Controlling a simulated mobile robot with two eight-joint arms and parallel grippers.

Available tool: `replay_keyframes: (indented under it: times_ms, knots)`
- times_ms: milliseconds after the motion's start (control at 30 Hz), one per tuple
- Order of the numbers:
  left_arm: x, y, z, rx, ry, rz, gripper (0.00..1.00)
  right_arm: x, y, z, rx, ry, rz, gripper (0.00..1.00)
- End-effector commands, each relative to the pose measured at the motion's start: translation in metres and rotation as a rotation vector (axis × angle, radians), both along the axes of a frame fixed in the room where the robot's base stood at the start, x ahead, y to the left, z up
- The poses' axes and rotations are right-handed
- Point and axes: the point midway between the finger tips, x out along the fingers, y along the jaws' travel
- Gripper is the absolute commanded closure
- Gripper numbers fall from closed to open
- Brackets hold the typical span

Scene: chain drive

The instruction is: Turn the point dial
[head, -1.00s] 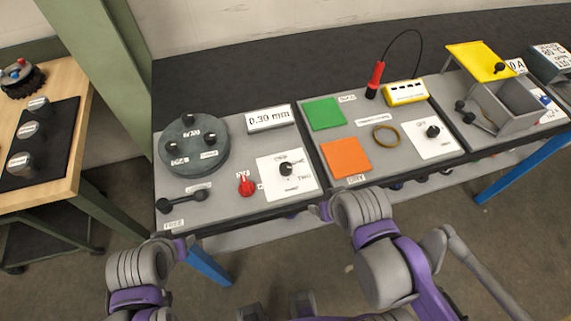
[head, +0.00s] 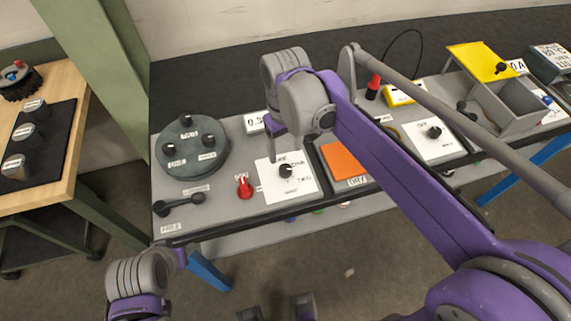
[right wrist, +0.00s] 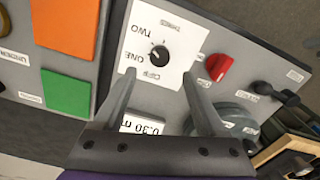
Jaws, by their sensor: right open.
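The dial is a black round knob (head: 286,171) on a white plate (head: 278,192) with labels around it, including ONE and TWO. In the right wrist view the knob (right wrist: 159,53) shows beyond and between the fingertips, with a small light mark on it. The small print on the plate is hard to read. My right gripper (head: 285,152) is open and empty, pointing down above the far side of the plate; its fingers (right wrist: 160,80) are apart from the knob.
Left of the plate are a red knob (head: 244,187), a dark bar handle (head: 180,204) and a grey disc (head: 196,149) with black knobs. An orange square (head: 342,158) is at its right. A second black knob (head: 434,132) sits further right. My right forearm crosses the bench.

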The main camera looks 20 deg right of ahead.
Motion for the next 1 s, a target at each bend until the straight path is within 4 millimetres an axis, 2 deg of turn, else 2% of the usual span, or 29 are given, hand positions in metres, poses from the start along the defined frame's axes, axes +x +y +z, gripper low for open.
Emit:
replay_keyframes:
  times_ms: [100, 333, 500, 767, 833, 1000]
  knots:
    - [-0.001, 0.0, -0.003, 0.0, 0.002, 0.0, 0.5, 0.0, 0.0, -0.026, 0.0, 0.0, -0.001, 0.27]
    - [-0.002, 0.0, -0.006, 0.0, 0.003, 0.0, 0.5, 0.0, 0.0, -0.062, 0.0, -0.001, -0.001, 0.27]
    - [-0.002, 0.0, -0.007, 0.0, 0.003, 0.0, 0.5, 0.0, 0.0, -0.073, 0.0, -0.001, -0.001, 0.27]
    - [-0.002, 0.0, -0.007, 0.0, 0.003, 0.0, 0.5, 0.0, 0.0, -0.074, 0.0, -0.001, -0.001, 0.27]
    - [-0.002, 0.0, -0.007, 0.0, 0.003, 0.0, 0.5, 0.0, 0.0, -0.074, 0.0, -0.001, -0.001, 0.34]
    - [-0.002, 0.0, -0.007, 0.0, 0.003, 0.0, 0.5, 0.0, 0.0, -0.074, 0.0, -0.001, -0.001, 0.64]
